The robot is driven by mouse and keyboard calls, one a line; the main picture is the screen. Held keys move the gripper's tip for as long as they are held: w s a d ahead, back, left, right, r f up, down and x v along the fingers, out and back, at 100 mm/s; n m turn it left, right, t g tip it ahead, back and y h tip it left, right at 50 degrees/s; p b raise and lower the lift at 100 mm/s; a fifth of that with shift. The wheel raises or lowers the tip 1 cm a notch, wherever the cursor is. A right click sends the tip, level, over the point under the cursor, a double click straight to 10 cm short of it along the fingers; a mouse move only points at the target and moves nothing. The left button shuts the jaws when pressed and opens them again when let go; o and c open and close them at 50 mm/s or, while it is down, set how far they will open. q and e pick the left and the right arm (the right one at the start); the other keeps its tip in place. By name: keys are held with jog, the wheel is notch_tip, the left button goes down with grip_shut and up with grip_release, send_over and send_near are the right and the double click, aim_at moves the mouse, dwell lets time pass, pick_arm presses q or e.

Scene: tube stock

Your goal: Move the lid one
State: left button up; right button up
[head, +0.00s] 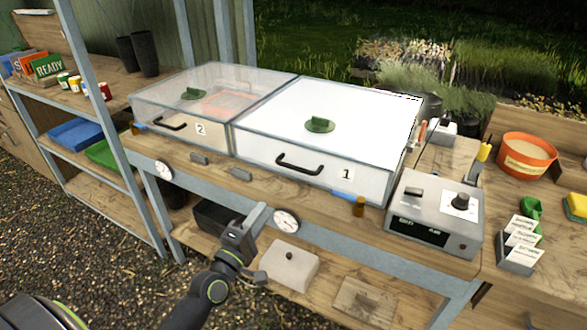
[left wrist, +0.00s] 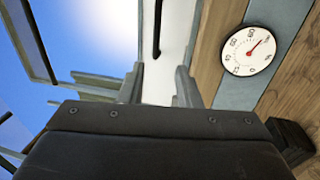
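The box marked 1 (head: 346,175) stands on the bench and carries lid one (head: 365,100), a bright white top with a green knob (head: 320,125). The lid looks shut. A black bar handle (head: 298,163) is on the front; a dark bar, likely this handle, also shows in the left wrist view (left wrist: 157,28). My left gripper (head: 256,216) is in front of the bench edge, below and left of the handle, apart from it. In the left wrist view its fingers (left wrist: 160,88) are spread with nothing held between them. My right gripper is not in view.
The box marked 2 (head: 201,129) with a clear lid stands left of box 1. A dial gauge (head: 286,221) is on the bench's front rail, close to my left gripper. A grey control unit (head: 434,215) stands right of box 1. A lower shelf holds a pale box (head: 290,264).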

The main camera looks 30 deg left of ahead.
pick_arm(q)
jog(key=p, duration=0.1)
send_near(294, 167)
jog(key=w, duration=0.9)
jog(key=shift+a+r, duration=0.1)
jog(key=shift+r, duration=0.3)
jog(key=shift+w+r, duration=0.2)
jog(key=shift+w, duration=0.5)
jog(key=shift+c, duration=0.2)
grip_shut()
